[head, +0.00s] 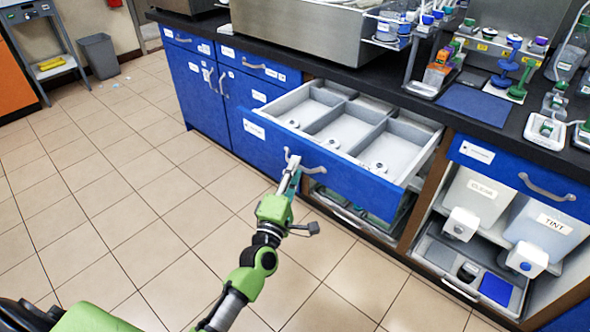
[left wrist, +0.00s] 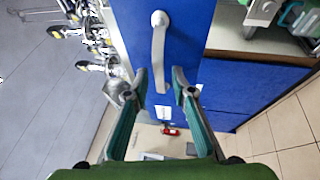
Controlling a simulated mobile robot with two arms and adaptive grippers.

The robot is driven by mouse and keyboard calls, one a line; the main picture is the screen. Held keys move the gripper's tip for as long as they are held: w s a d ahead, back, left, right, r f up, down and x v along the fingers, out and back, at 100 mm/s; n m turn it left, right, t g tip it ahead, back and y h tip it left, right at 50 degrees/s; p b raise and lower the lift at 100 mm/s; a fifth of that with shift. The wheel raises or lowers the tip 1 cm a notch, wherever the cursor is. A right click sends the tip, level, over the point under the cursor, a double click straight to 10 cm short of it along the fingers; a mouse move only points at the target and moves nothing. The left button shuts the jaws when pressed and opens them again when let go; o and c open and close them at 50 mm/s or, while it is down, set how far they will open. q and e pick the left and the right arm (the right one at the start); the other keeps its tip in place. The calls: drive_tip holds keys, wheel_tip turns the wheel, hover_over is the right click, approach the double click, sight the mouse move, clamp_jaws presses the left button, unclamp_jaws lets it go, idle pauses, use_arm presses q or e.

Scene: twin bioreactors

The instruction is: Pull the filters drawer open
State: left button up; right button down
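A wide blue drawer (head: 335,160) stands pulled out from under the black counter, showing grey compartments with small round items inside. The label on its front (head: 254,129) is too small to read. Its grey bar handle (head: 312,169) also shows in the left wrist view (left wrist: 159,45). My left gripper (head: 291,172) is at the handle's left end. In the left wrist view its two fingers (left wrist: 160,80) are apart on either side of the handle's end, with a visible gap on both sides. My right gripper is not in view.
An open compartment at right holds bins marked CLEAR (head: 482,190) and TINT (head: 553,224). Blue cabinet doors (head: 205,95) are shut at left. The counter (head: 385,85) carries equipment and bottles. The tiled floor (head: 130,180) before the cabinets is clear. A grey waste bin (head: 99,56) stands far left.

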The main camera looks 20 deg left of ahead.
use_arm(q)
drive_tip(key=s+f, duration=0.2)
drive_tip(key=s, duration=0.9)
drive_tip(key=shift+s+d, duration=0.3)
